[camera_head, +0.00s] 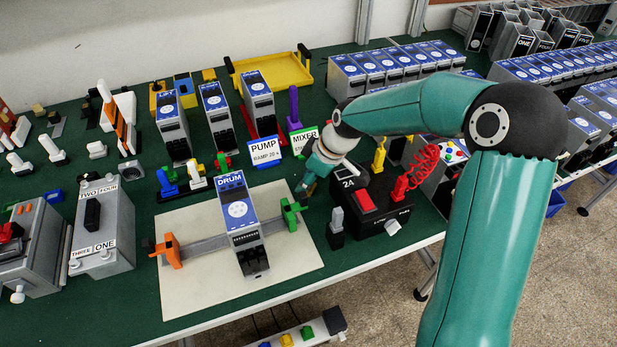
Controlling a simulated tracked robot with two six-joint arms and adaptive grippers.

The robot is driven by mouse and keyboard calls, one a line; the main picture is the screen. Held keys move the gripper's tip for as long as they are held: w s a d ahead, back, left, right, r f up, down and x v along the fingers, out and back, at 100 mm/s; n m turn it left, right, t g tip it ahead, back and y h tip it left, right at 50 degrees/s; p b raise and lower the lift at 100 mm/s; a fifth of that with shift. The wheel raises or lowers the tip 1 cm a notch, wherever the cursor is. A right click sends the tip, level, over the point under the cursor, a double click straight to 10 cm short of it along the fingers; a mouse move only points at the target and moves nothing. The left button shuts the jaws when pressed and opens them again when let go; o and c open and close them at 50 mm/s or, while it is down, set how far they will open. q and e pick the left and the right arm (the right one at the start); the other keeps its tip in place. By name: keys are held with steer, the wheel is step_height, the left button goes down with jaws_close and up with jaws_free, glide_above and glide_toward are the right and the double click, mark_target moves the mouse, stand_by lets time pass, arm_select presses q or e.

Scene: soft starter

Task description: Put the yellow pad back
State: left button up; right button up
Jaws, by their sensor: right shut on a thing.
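My right gripper (308,184) reaches in from the right and points down, beyond the green clamp at the right end of the white board. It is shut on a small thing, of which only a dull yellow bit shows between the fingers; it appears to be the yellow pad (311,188). Most of it is hidden by the gripper, and I cannot tell whether it touches the table. My left gripper is not in view.
The DRUM unit (238,215) stands on a rail on the white board (190,290), between an orange clamp (168,251) and the green clamp (291,214). A black box (378,215) with a red switch stands close right. PUMP (265,152) and MIXER (303,139) signs stand behind.

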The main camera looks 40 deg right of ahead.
steer(key=shift+f, duration=0.1)
steer(key=o, duration=0.8)
steer(key=v, duration=1.2)
